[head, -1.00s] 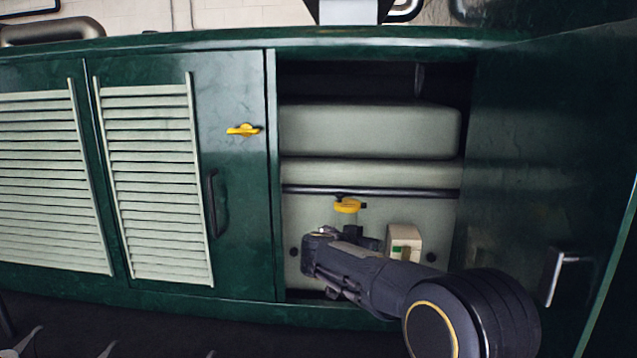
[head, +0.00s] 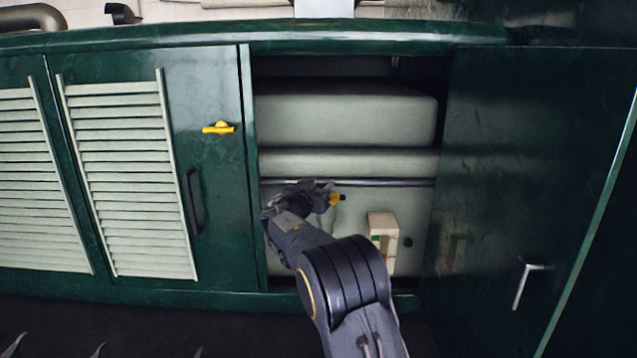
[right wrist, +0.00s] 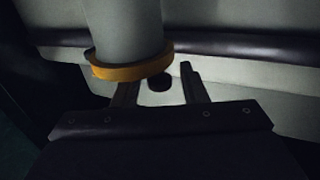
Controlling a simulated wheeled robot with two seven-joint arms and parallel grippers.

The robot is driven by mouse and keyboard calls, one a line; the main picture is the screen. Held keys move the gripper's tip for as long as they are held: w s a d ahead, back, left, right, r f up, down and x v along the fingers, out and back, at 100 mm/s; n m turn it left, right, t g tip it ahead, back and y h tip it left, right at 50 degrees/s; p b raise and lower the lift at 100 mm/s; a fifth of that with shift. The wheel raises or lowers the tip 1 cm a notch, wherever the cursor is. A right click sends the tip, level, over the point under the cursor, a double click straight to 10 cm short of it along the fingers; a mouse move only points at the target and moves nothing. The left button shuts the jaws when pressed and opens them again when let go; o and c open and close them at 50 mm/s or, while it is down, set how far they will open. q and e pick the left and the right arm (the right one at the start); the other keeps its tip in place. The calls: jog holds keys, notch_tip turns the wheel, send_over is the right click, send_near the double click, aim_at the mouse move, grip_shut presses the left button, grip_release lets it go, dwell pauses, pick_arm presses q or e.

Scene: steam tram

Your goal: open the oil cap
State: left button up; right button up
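My right gripper (head: 322,192) is inside the open cabinet, in front of a small yellow piece (head: 336,199) below the dark rail, and partly hides it. I cannot tell for sure that this piece is the oil cap. My left gripper is not in view.
A dark green door (head: 530,150) stands open at the right. A louvred green door (head: 205,85) with a yellow latch (head: 218,128) is at the left. A pale tank (head: 345,112) fills the upper compartment. A small cream box (head: 383,240) is right of my arm.

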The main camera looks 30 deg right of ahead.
grip_shut()
dwell(0.3)
